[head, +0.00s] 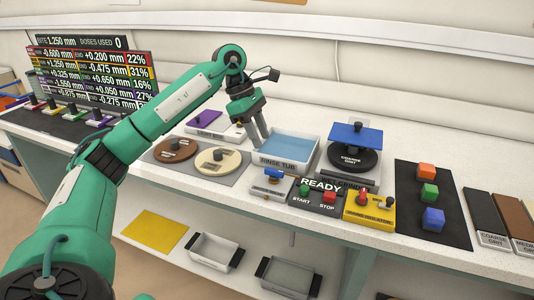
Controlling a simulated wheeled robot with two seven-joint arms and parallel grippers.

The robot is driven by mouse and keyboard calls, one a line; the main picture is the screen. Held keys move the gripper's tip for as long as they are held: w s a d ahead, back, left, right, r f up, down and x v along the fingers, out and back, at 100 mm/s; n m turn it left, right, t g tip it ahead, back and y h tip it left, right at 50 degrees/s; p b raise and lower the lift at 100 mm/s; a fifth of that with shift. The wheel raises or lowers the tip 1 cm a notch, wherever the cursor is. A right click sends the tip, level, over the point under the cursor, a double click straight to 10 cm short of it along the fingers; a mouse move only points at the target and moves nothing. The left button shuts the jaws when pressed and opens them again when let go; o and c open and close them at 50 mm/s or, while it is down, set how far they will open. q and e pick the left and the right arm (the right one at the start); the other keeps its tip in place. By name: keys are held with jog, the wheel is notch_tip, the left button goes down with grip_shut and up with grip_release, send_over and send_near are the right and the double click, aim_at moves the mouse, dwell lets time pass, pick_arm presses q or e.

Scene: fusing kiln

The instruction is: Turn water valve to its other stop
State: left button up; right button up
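A small pale block with a blue handle (273,174), which looks like the water valve, sits at the counter's front edge, left of the START/STOP panel. Its label is too small to read, and the exact handle angle is hard to tell. My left gripper (262,143) hangs fingers down above the left rim of the rinse tub, behind and above the valve. Its two fingers look apart with nothing between them. It does not touch the valve. My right gripper is not in view.
The rinse tub (270,164) holds blue water behind the valve. The READY panel (320,192) and a yellow isolator box (370,207) stand to its right. Brown (175,149) and cream (217,160) discs lie left. A grinder with a blue plate (355,134) stands behind right.

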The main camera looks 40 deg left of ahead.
pick_arm(q)
jog(key=v, duration=0.4)
